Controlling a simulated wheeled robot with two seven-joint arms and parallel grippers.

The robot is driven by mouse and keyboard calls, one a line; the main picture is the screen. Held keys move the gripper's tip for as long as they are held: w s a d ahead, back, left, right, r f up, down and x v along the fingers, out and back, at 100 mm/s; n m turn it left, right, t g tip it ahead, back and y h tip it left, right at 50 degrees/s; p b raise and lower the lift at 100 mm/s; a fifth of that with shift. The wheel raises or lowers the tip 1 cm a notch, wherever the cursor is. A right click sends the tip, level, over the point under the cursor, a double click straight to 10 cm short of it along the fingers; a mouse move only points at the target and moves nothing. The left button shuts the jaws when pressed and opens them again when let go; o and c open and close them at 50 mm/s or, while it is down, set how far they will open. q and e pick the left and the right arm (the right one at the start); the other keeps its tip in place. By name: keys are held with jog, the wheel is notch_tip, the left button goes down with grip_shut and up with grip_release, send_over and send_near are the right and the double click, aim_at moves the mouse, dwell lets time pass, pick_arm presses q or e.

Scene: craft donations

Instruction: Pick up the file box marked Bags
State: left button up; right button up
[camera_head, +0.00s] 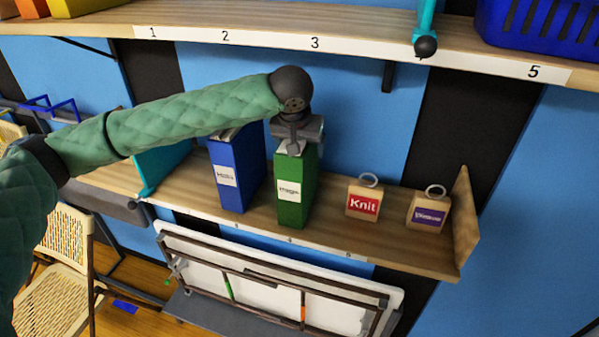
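A green file box (291,205) stands upright on the lower shelf. Its white label is small and blurred but seems to read Bags. A blue file box (226,150) with a white label I cannot read clearly stands to its left, with a gap between them. My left arm comes in from the left and passes over the blue box. My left gripper (298,143) points down at the top of the green box and overlaps it. Its fingers are hidden or too small to show whether they grip the box. My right gripper is not in view.
The lower shelf (397,238) also holds a Knit tag block (363,203), a purple-labelled block (428,212) and a teal bookend (158,168). An upper shelf (370,52) with numbers overhangs behind; a blue basket (540,30) sits on it. A folding chair (60,245) stands lower left.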

pick_arm(q)
grip_shut()
jog(key=shift+r, duration=0.15)
